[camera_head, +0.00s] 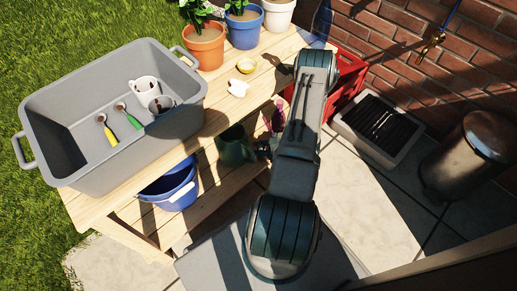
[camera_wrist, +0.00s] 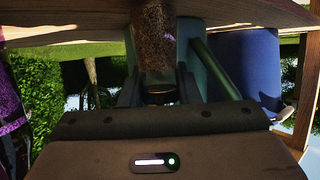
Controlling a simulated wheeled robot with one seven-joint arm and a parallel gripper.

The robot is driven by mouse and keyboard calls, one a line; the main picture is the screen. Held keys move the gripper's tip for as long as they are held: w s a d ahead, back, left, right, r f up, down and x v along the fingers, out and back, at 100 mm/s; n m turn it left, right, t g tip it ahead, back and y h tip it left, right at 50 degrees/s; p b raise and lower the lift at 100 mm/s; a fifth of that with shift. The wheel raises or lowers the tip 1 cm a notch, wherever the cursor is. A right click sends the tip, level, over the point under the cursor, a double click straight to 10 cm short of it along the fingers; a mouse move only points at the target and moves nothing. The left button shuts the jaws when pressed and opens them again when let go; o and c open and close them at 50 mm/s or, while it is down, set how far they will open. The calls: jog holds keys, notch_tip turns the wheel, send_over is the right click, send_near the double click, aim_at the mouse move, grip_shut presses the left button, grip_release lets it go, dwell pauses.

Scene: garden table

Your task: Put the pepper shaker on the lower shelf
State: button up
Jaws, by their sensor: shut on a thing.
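My gripper (camera_wrist: 158,88) is shut on the pepper shaker (camera_wrist: 155,38), a clear body filled with brown specks, seen upside down in the wrist view. The shaker's far end is close to the wooden lower shelf (camera_wrist: 60,28); I cannot tell if it touches. In the head view the lower shelf (camera_head: 208,192) runs under the table top, and my arm reaches down at its right end. The shaker cannot be made out there.
A green watering can (camera_head: 235,146) and a blue bucket (camera_head: 172,188) stand on the lower shelf, the can close to my gripper. The table top (camera_head: 215,118) above carries a grey tub (camera_head: 85,165) and potted plants. A red crate (camera_head: 347,80) stands behind my arm.

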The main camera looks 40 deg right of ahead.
jog(key=shift+f, duration=0.1)
jog(key=shift+f, duration=0.15)
jog(key=o, duration=1.1)
jog(key=shift+s+d+r, duration=0.15)
jog(key=shift+s+r, duration=0.05)
jog(key=shift+r, duration=0.25)
jog(key=p+v, duration=0.3)
jog(key=v, duration=0.8)
jog(key=shift+s+p, duration=0.2)
jog(key=shift+p, duration=0.1)
jog(key=shift+r, duration=0.1)
